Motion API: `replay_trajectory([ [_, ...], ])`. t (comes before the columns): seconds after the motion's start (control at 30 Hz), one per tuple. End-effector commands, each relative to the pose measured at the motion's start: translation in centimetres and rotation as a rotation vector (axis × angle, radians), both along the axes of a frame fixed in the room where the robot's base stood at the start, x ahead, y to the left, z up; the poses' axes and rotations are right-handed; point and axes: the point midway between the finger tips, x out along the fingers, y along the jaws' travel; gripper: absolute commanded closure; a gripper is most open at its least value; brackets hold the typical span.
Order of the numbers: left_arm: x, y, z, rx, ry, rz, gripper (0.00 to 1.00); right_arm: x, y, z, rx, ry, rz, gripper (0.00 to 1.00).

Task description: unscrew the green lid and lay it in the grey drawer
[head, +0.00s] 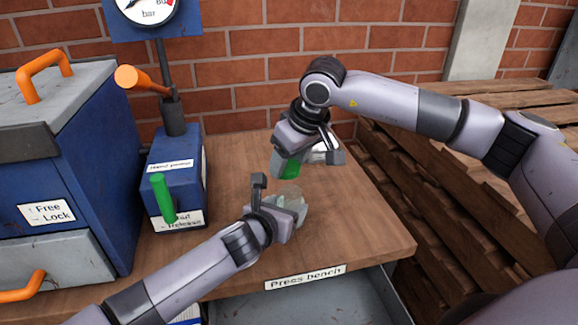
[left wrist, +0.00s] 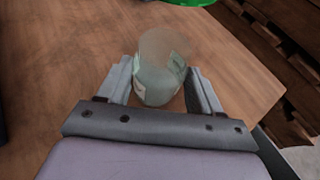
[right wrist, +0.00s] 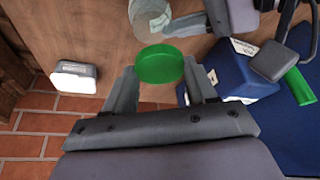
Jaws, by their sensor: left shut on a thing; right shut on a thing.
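The green lid (head: 291,168) is between the fingers of my right gripper (head: 300,165), which is shut on it above the bench. It also shows in the right wrist view (right wrist: 160,64), clear of the jar's mouth. The clear jar (left wrist: 158,75) stands on the bench, and my left gripper (head: 285,215) is shut around it. The jar (head: 291,197) is partly hidden by that gripper in the head view. An open grey drawer (head: 345,305) shows at the bench's front, partly cut off. Another grey drawer (head: 50,268) with an orange handle is in the blue cabinet and looks shut.
The blue cabinet (head: 95,150) stands at the left. Beside it is a blue hand pump (head: 190,170) with a green lever (head: 162,195), orange-tipped handle and gauge. A white-topped object (right wrist: 75,77) lies behind the lid. Wooden pallets (head: 400,200) are at the right.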

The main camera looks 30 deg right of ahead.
Motion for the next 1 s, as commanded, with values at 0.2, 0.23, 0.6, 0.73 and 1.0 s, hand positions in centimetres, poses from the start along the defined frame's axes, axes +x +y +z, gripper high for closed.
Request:
replay_trajectory([
  [0.2,0.06,0.03,0.06,-0.001,-0.001,0.001,0.9,-0.02,0.01,0.59,0.001,0.001,0.0,0.86],
  [0.23,0.06,0.03,0.06,-0.001,-0.001,0.001,0.9,-0.02,0.01,0.59,0.001,0.001,0.0,0.86],
  [0.6,0.06,0.04,0.05,-0.001,-0.001,0.001,0.05,-0.02,-0.01,0.55,0.0,0.001,0.0,0.86],
  [0.73,0.06,0.04,0.03,0.0,0.0,0.001,0.05,-0.02,-0.01,0.55,-0.001,0.002,0.0,0.86],
  [1.0,-0.31,0.55,0.22,-0.001,0.001,-0.001,0.05,-0.03,-0.02,0.54,-0.001,0.002,0.0,0.86],
])
